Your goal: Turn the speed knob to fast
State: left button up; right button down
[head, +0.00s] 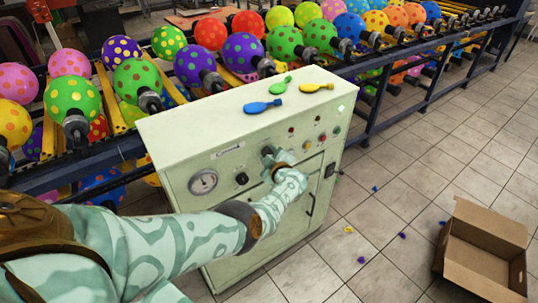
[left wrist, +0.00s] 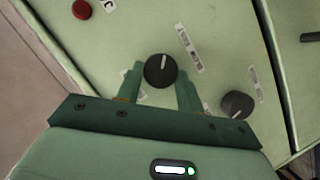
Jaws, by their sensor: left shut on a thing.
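The pale green control cabinet (head: 225,215) stands in the middle of the head view. A black round knob (left wrist: 160,68) with a white pointer line sits between my left gripper's fingers in the left wrist view. The pointer points roughly up in that view. My left gripper (head: 272,158), also in the left wrist view (left wrist: 160,80), is shut on this knob. A second black knob (left wrist: 237,104) is free to the right; it shows in the head view (head: 241,178), left of my gripper. My right gripper is not in view.
A round gauge (head: 203,182) and small buttons (head: 307,145) are on the panel. Deflated balloons (head: 262,106) lie on the cabinet top. A conveyor of dotted balloons (head: 243,52) runs behind. An open cardboard box (head: 486,247) is on the tiled floor, right.

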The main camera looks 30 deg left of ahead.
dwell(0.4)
pick_arm(q)
jog(key=o, duration=1)
jog(key=shift+w, duration=0.1)
